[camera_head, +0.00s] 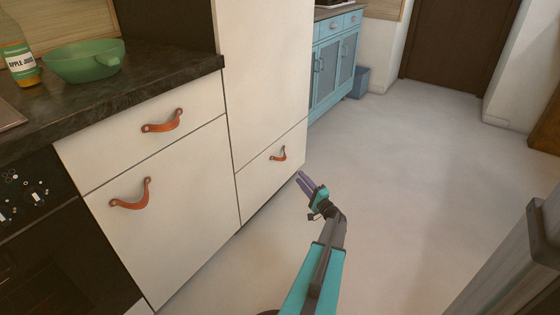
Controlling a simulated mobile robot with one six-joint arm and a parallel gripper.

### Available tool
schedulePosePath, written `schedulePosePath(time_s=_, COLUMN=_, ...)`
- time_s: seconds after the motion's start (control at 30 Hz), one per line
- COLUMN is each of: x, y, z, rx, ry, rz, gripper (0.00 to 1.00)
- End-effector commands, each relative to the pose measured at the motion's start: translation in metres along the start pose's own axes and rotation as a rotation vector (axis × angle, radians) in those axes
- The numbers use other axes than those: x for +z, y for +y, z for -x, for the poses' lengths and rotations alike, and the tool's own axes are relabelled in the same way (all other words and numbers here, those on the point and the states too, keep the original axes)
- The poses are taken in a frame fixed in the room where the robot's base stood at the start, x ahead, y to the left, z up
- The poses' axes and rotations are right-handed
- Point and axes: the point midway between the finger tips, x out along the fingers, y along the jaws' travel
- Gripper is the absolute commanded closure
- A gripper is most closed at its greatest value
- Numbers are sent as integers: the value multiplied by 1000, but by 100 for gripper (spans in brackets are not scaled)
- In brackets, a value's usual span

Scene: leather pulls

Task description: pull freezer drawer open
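The likely freezer drawer (262,178) is the low white front at the bottom of the tall white cabinet. It looks closed, flush with the panel above. Its pull is a small orange-brown leather strap (279,154) near the middle of the front. My gripper (302,176) is in front of the drawer's right edge, to the right of and below the pull in the picture. The purple fingers point up and left and appear apart from the strap. They are small and look close together, so I cannot tell whether they are open. Nothing shows between them.
Two white fronts with leather pulls (163,121) (133,194) are to the left, under a dark counter (160,75) with a green bowl (84,62) and a juice bottle (17,52). A blue cabinet (335,65) stands behind. The pale floor (420,170) on the right is clear.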

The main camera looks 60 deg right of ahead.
Motion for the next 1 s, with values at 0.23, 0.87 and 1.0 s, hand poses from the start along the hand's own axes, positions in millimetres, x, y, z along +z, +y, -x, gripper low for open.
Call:
schedulePosePath(time_s=0.23, x=0, y=0, z=0, rx=0, ry=0, rz=0, gripper=70)
schedulePosePath(time_s=0.87, x=2, y=2, z=-48, rx=-1, ry=-5, rz=1, gripper=70)
schedulePosePath(time_s=1.0, x=1, y=3, z=-67, rx=0, ry=-4, rz=0, gripper=70)
